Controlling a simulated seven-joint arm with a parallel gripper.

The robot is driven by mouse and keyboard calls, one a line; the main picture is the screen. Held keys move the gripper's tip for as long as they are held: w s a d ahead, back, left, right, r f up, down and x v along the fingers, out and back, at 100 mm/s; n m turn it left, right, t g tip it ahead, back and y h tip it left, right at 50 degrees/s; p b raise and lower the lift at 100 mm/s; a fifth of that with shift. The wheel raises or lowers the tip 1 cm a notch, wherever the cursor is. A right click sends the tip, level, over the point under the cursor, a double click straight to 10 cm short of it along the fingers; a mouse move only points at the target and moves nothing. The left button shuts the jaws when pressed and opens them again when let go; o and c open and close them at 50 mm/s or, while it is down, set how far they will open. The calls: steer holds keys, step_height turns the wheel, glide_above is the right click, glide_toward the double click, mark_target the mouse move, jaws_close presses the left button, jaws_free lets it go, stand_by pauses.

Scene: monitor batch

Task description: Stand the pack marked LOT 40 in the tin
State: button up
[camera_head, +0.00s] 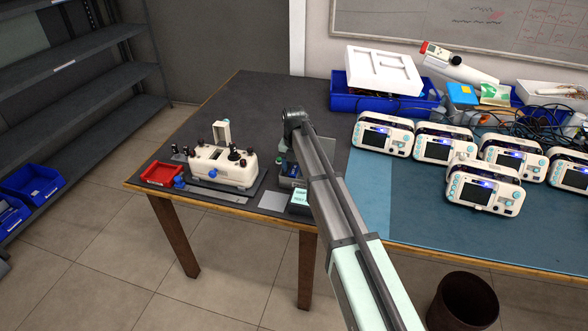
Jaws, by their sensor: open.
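I cannot read a LOT 40 mark on anything in the head view. A pale upright block (221,132) stands at the back of a white bench fixture (222,170) with dark knobs. A small mint-faced item (299,197) lies by the table's front edge, partly covered by my arm; its lettering is too small to read. I cannot make out a tin for certain; a shallow red tray (161,174) is left of the fixture. My arm crosses the table from the lower right to a dark joint. I cannot see my gripper's fingers.
Several white monitors (384,135) stand on the blue mat (372,190) at right. Behind them are a blue crate (346,101) with a white foam piece (383,70), and tangled cables. The back left of the table (240,105) is clear. A bin (466,300) stands below.

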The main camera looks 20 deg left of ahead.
mark_target(294, 169)
step_height(294, 169, up, 12)
steer(key=shift+f, duration=0.15)
stand_by(0.3)
stand_by(1.1)
